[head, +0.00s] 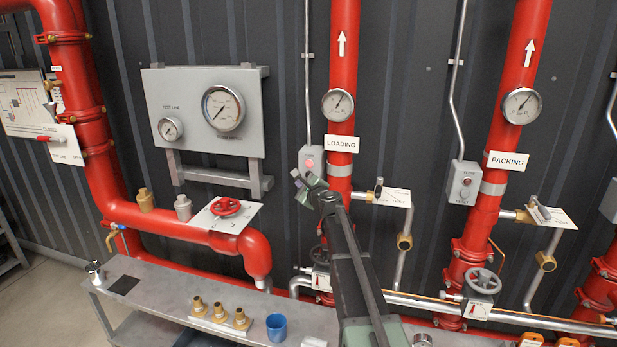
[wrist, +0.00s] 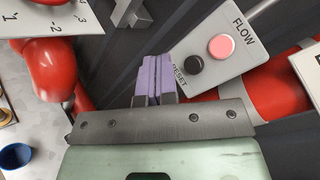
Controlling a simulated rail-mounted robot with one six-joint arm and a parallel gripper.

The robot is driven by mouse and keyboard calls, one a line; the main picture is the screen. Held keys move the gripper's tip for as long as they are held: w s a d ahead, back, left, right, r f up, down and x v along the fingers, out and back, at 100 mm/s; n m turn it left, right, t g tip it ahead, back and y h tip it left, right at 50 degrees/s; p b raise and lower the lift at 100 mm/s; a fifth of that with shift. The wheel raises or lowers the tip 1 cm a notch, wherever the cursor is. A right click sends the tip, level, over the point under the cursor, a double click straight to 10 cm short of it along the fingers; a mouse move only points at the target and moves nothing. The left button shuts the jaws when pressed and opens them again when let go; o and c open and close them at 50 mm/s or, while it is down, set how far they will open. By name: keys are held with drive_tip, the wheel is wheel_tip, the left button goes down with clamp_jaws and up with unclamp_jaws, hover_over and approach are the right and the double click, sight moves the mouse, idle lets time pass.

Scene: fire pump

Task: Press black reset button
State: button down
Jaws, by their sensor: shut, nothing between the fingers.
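The black reset button (wrist: 194,64) shows in the wrist view on a grey box (wrist: 240,68), beside the printed word RESET. A pink round light (wrist: 221,47) sits on the same box next to the word FLOW. My gripper (wrist: 153,72) is shut and empty, with its purple fingers side by side. Its tips are left of the black button in the wrist view, apart from it in the picture; the depth gap is unclear. In the head view my gripper (head: 306,186) is in front of the lower part of the box (head: 310,156) left of the LOADING pipe, and the black button is hidden there.
A similar box (head: 465,183) is by the PACKING pipe. The red LOADING pipe (head: 343,70) runs close right of the box. A bench (head: 165,293) below holds brass fittings (head: 219,312) and a blue cup (head: 276,327).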

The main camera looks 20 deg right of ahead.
drive_tip(key=shift+w+d, duration=1.3)
drive_tip(key=shift+w, duration=0.2)
idle(0.8)
drive_tip(key=shift+w+d, duration=0.25)
drive_tip(key=shift+w, duration=0.1)
drive_tip(key=shift+w+d, duration=0.3)
drive_tip(key=shift+w, duration=0.1)
idle(0.7)
drive_tip(key=shift+s, duration=0.1)
drive_tip(key=shift+s+a, duration=0.55)
drive_tip(key=shift+s, duration=0.1)
drive_tip(key=s+a, duration=0.3)
drive_tip(key=shift+s+a, duration=0.1)
drive_tip(key=shift+s, duration=0.3)
idle(0.3)
